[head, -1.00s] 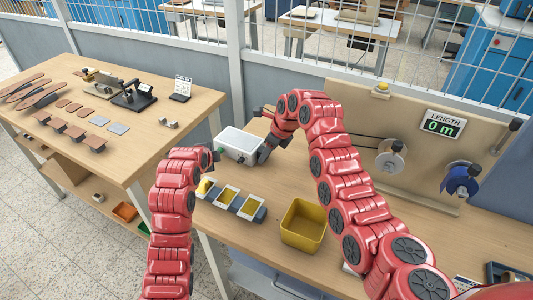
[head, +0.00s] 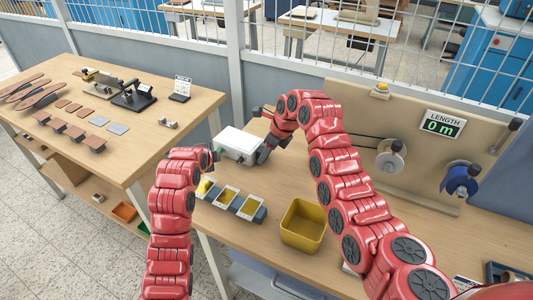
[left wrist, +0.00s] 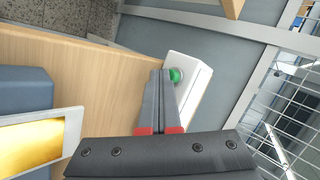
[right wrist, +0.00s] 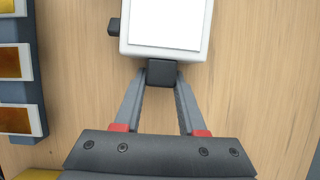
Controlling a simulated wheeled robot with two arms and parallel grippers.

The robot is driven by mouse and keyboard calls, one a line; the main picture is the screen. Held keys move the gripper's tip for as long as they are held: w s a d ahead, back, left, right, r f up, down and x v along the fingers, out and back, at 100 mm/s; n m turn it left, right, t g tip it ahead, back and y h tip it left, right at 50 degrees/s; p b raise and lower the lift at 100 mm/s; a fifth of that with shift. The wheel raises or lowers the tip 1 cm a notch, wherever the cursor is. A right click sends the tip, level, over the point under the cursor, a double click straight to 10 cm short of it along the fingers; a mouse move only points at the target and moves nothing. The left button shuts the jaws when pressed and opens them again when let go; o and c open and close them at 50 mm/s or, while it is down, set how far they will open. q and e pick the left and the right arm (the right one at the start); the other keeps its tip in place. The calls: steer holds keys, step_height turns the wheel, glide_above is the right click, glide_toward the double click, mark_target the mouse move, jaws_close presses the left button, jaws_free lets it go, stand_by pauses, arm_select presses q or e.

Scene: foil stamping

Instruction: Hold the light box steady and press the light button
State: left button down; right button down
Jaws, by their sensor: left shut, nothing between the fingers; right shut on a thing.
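The light box (head: 237,141) is a white box on the wooden table in the head view, its top panel glowing bright white. It also shows in the right wrist view (right wrist: 168,22).
A holder (head: 238,210) with several yellow foil frames stands before the box. A yellow bin (head: 301,240) is to its right. Behind my right arm are spools (head: 390,161) and a length display (head: 440,125) reading 0 m. Another table (head: 75,105) with tools stands left.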

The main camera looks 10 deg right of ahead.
arm_select(q)
steer(key=shift+s+a+f, duration=0.1)
steer(key=shift+s+a, duration=1.9)
steer(key=shift+s, duration=0.3)
arm_select(e)
steer(key=shift+c, duration=2)
jaws_free()
